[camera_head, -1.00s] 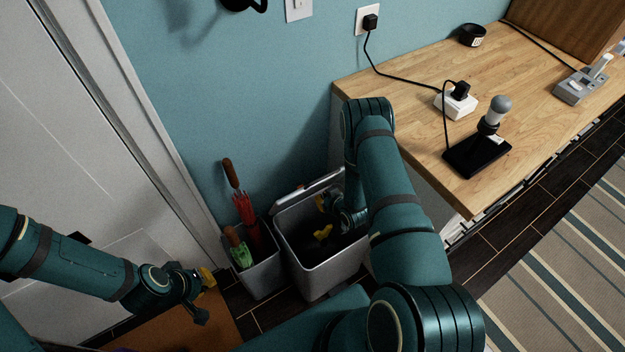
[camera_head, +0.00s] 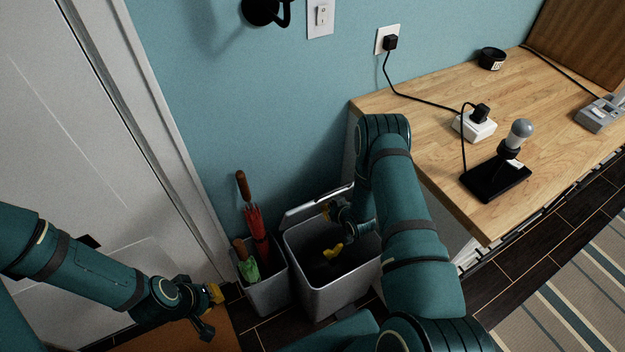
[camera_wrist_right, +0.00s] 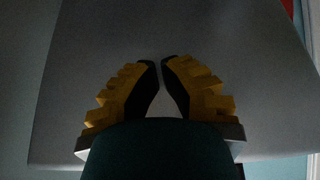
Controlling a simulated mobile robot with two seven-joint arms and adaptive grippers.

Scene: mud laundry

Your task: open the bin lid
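The grey bin (camera_head: 326,298) stands on the floor by the wall, its dark inside showing. Its lid (camera_head: 304,210) is raised at the back, leaning up toward the wall. My right gripper (camera_head: 336,230) is at the bin's mouth, in front of the lid, its arm hiding part of the bin's right side. In the right wrist view, its yellow-backed fingers (camera_wrist_right: 161,62) are nearly together with a thin gap and nothing between them. A grey panel, apparently the lid's underside (camera_wrist_right: 200,30), fills the view ahead; contact is unclear. My left gripper (camera_head: 214,311) is open and empty, lower left.
A grey holder (camera_head: 268,296) with a red umbrella (camera_head: 257,225) and a green one (camera_head: 248,268) stands left of the bin. A wooden worktop (camera_head: 425,130) with a lamp (camera_head: 508,160) is on the right. A white door (camera_head: 70,130) is on the left.

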